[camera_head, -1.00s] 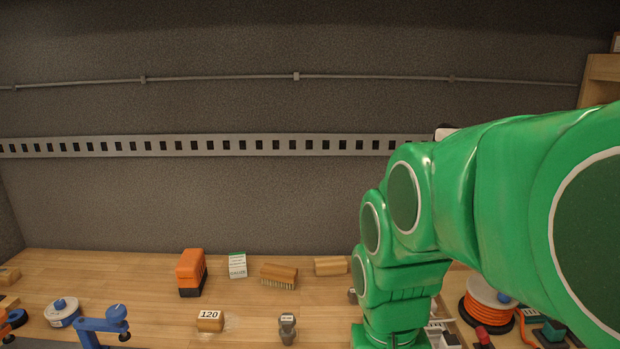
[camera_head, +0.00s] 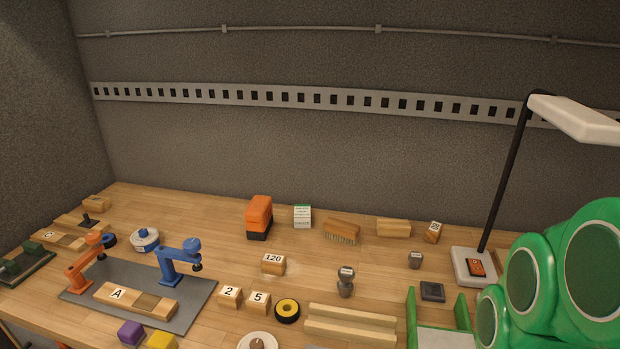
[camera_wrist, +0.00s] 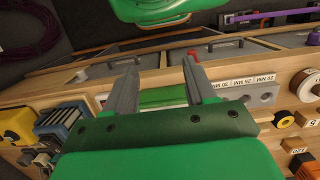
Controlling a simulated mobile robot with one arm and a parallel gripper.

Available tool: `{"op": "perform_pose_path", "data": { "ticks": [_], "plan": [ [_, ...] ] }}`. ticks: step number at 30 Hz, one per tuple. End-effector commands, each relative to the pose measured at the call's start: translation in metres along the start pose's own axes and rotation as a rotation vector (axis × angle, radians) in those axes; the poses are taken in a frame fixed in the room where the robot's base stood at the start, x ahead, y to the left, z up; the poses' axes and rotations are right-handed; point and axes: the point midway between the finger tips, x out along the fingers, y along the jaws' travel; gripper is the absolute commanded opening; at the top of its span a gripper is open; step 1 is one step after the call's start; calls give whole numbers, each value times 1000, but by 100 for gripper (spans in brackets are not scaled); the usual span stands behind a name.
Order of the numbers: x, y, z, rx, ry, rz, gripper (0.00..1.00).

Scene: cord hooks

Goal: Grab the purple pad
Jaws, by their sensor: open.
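The purple pad (camera_head: 131,332) is a small purple block at the bottom left of the head view, on the wooden bench beside a yellow block (camera_head: 161,341). I cannot make it out in the wrist view. My gripper (camera_wrist: 160,82) shows in the wrist view with its two grey fingers spread apart and nothing held between them. In the head view only my green arm shows at the lower right, far from the purple pad. My fingertips cannot be made out there.
A grey mat (camera_head: 205,307) with blue (camera_head: 180,262) and orange clamp-like stands (camera_head: 87,262) lies behind the purple pad. Blocks marked 2 (camera_head: 229,296) and 5, a black-yellow roll (camera_head: 287,310) and wooden rails (camera_head: 350,325) lie to its right. A lamp (camera_head: 508,170) stands at right.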

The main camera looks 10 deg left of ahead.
Motion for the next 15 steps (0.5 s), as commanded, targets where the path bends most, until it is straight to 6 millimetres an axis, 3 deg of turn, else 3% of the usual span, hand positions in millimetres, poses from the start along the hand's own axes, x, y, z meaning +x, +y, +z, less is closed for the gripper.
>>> {"op": "perform_pose_path", "data": {
  "ticks": [8,11,15],
  "plan": [
    [0,-4,-3,9,1,-7,55],
    [-1,-15,-14,46,5,-30,55],
    [-5,-48,-43,155,19,-91,55]
  ]
}}
